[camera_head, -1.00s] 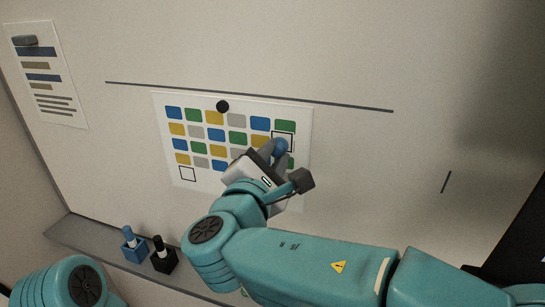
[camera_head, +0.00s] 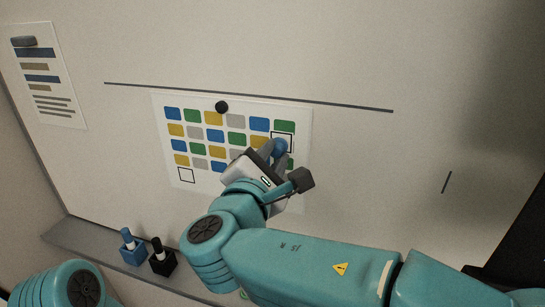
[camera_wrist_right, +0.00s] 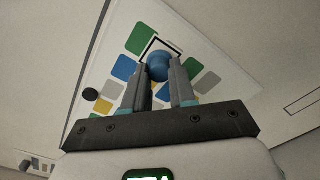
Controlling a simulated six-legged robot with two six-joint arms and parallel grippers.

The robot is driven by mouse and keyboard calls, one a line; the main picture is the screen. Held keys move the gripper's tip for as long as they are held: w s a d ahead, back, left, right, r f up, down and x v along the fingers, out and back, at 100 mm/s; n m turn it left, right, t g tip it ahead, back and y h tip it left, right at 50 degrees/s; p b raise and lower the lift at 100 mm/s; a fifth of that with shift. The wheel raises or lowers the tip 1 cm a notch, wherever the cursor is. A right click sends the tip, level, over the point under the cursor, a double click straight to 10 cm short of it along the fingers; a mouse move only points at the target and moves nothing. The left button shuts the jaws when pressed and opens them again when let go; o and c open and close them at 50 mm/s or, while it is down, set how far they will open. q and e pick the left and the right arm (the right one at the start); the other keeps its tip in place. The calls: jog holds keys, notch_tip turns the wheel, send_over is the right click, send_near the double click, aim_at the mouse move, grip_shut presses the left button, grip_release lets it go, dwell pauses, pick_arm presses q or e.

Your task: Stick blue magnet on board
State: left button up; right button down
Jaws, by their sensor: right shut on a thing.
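The blue magnet (camera_head: 281,146) is a small round piece at the tips of my right gripper (camera_head: 273,151). In the right wrist view the blue magnet (camera_wrist_right: 158,66) sits between the two fingers of the right gripper (camera_wrist_right: 159,75), which is shut on it. It overlaps a black-outlined square at the right of the chart (camera_head: 219,183) on the whiteboard (camera_head: 370,60). I cannot tell whether the magnet touches the board. Of my left arm only a teal link shows at the bottom left; its gripper is out of view.
A black magnet (camera_head: 222,107) holds the chart's top edge. Another outlined square (camera_head: 186,175) is at its lower left. A paper sheet (camera_head: 48,95) hangs at the far left. A blue holder (camera_head: 132,254) and a black holder (camera_head: 162,265) stand on the ledge (camera_head: 75,233) below.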

jog(key=shift+w+d, duration=0.1)
jog(key=shift+w, duration=0.25)
dwell(0.4)
jog(key=shift+c, duration=1.4)
grip_release()
jog(key=shift+b+v, duration=0.75)
jog(key=shift+v, duration=1.4)
jog(key=shift+b+v, duration=0.4)
jog(key=shift+v, duration=1.5)
